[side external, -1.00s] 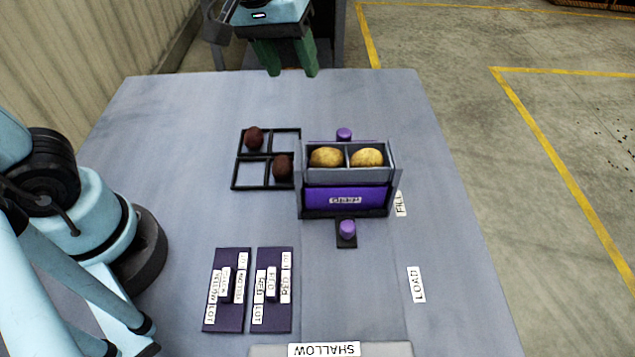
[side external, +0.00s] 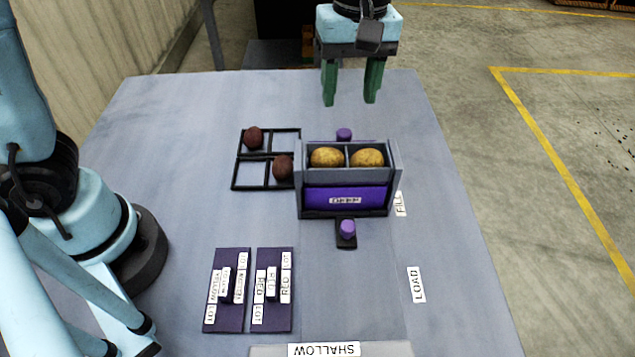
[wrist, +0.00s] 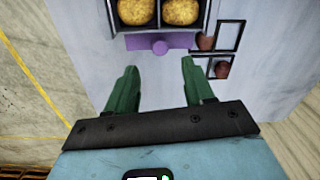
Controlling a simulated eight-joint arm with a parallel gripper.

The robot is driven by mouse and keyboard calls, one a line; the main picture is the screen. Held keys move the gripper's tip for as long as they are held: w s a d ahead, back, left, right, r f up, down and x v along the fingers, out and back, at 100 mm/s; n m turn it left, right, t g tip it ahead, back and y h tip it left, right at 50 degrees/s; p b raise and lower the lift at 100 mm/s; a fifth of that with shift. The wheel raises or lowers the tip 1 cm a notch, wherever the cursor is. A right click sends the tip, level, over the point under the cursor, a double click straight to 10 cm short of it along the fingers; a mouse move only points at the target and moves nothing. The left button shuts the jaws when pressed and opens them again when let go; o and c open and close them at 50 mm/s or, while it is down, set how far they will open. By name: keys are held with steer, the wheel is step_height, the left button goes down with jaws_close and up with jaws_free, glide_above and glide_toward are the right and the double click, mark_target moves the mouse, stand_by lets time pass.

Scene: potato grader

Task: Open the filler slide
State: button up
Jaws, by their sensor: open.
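The filler (side external: 299,190) is a grey box with two compartments, a yellow potato (side external: 327,157) in the left one and another (side external: 367,158) in the right. Its purple front panel carries a label. One purple knob (side external: 344,134) stands at its far side and another (side external: 347,228) on a black tab at its near side. My gripper (side external: 349,101) is open and empty above the table's far edge, beyond the far knob. In the wrist view, the far knob (wrist: 160,47) on a purple strip (wrist: 143,41) shows ahead of my fingers (wrist: 155,82), apart from them.
A black four-cell tray (side external: 233,176) left of the filler holds two dark red potatoes (side external: 254,138). Two purple switch plates (side external: 225,313) stand at the front left. A SHALLOW label (side external: 323,349) marks a grey part at the front edge. The table's far left is clear.

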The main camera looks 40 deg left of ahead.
mark_target(344, 131)
step_height(344, 131, down, 7)
steer(key=shift+s+a+f, duration=0.1)
steer(key=shift+s+f, duration=0.05)
stand_by(0.4)
jaws_close()
